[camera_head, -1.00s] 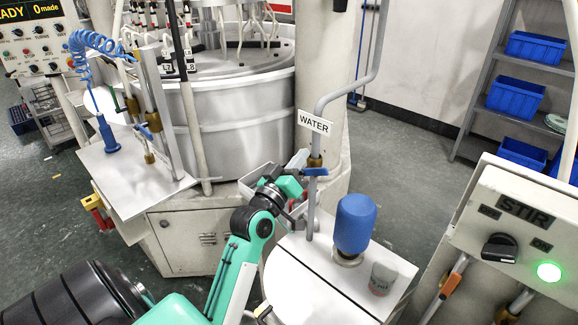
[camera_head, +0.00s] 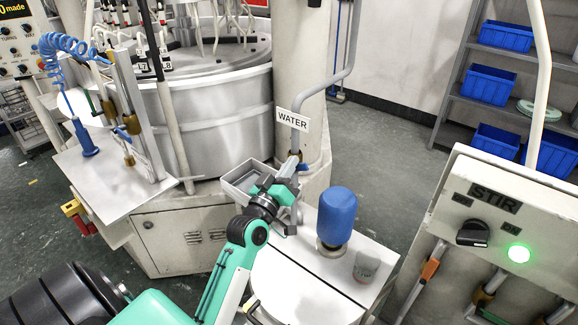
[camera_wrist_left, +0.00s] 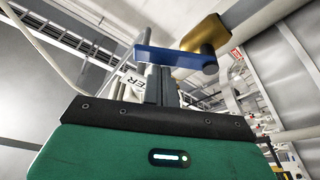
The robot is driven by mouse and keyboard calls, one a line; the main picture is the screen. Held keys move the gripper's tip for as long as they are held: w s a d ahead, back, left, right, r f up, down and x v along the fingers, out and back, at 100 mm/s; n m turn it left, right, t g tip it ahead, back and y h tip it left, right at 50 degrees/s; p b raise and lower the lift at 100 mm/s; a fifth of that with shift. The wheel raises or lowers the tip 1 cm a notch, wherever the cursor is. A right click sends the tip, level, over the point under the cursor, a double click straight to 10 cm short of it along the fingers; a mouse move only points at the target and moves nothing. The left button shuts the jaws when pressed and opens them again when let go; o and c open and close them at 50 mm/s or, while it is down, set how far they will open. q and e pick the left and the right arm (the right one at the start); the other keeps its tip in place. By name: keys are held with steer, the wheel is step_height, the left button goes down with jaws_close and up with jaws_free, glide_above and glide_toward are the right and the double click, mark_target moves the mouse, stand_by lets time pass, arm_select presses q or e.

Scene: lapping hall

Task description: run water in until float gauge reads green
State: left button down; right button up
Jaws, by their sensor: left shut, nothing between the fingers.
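The water pipe (camera_head: 331,82), with a WATER label (camera_head: 291,119), comes down at centre. Its valve has a blue lever (camera_head: 304,167), partly hidden by my gripper. In the left wrist view the blue lever (camera_wrist_left: 172,58) lies just beyond the fingers, beside a brass valve body (camera_wrist_left: 208,38). My left gripper (camera_head: 290,166) is shut and empty, close against the valve; whether it touches the lever I cannot tell. Its fingers also show in the left wrist view (camera_wrist_left: 159,84). I cannot make out a float gauge or its reading. My right gripper is not in view.
The STIR panel (camera_head: 505,222) has a lit green lamp (camera_head: 518,253). Blue bins (camera_head: 490,84) stand on shelves behind.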

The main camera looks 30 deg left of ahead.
arm_select(q)
steer(key=shift+d+f+m+b, duration=0.1)
steer(key=shift+f+m+b, duration=0.2)
steer(key=shift+m, duration=0.3)
steer(key=shift+d+f+m+h+b, duration=0.25)
steer(key=shift+m+h+b, duration=0.35)
steer(key=shift+m, duration=0.55)
steer(key=shift+d+f+m+h+b, duration=0.15)
steer(key=shift+f+m+h+b, duration=0.4)
steer(key=shift+m, duration=0.55)
steer(key=shift+d+f+m+h+b, duration=0.2)
steer(key=shift+m+h+b, duration=0.5)
steer(key=shift+m, duration=0.45)
steer(key=shift+r, duration=0.1)
